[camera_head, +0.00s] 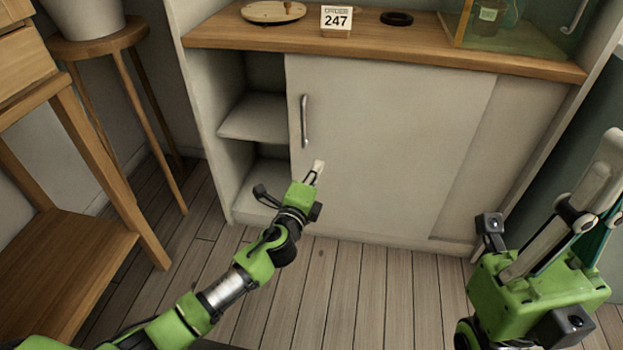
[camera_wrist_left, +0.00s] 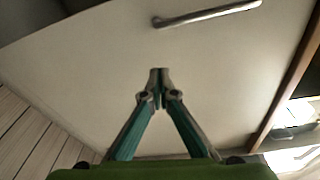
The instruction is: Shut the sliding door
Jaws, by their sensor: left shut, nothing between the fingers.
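The pale sliding door (camera_head: 400,130) covers the middle of the low cabinet. An open gap to the left of the door shows inner shelves (camera_head: 257,118). A metal bar handle (camera_head: 305,122) stands upright near the door's left edge; it also shows at the top of the left wrist view (camera_wrist_left: 207,14). My left gripper (camera_head: 318,166) is shut and empty in front of the door, below the handle and apart from it. In the left wrist view its closed fingertips (camera_wrist_left: 158,75) point at the door face. My right gripper (camera_head: 603,150) is raised at the right; its finger gap is unclear.
A stool (camera_head: 95,45) and wooden table (camera_head: 70,245) stand left. The plank floor before the cabinet is clear.

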